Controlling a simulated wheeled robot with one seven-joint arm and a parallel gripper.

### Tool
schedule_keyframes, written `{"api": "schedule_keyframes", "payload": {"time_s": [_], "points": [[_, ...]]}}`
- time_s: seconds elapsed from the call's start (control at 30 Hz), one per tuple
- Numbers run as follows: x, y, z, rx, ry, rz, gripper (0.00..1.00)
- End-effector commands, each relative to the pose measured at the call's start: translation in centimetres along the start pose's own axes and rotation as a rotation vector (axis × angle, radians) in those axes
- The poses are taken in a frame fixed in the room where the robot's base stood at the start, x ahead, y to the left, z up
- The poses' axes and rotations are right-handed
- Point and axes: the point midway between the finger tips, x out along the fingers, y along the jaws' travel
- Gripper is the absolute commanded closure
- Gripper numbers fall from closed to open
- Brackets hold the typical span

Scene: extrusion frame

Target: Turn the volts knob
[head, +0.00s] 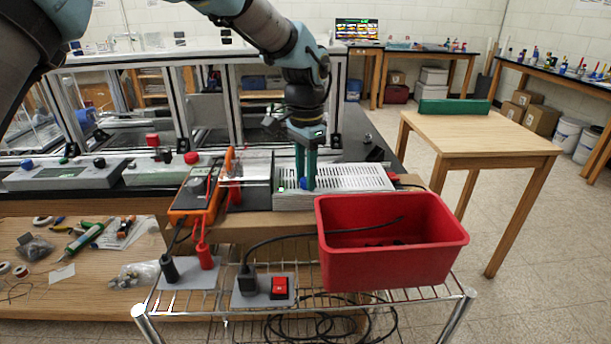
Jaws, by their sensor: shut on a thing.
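A grey power supply box with a slotted top (345,178) stands on the bench behind the wire cart. My gripper (305,185) points straight down at the left part of this box. Its green fingers are shut on a small blue knob (309,183), which I take to be the volts knob. The fingers cover part of the knob, and any marking on it is too small to read.
A red bin (390,242) stands on the wire cart in front of the box. An orange multimeter (197,190) with probes is to the left. A red switch (279,287) and black cables lie on the cart. A wooden table (480,137) stands at the right.

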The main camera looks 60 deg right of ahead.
Motion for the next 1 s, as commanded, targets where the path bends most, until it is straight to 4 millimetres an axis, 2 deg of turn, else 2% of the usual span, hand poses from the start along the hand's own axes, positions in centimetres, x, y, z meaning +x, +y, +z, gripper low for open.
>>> {"api": "schedule_keyframes", "payload": {"time_s": [0.7, 1.0], "points": [[-0.06, 0.11, -0.11, -0.673, 0.002, -0.001, 1.0], [-0.09, 0.14, -0.15, -0.898, 0.003, 0.0, 1.0]]}}
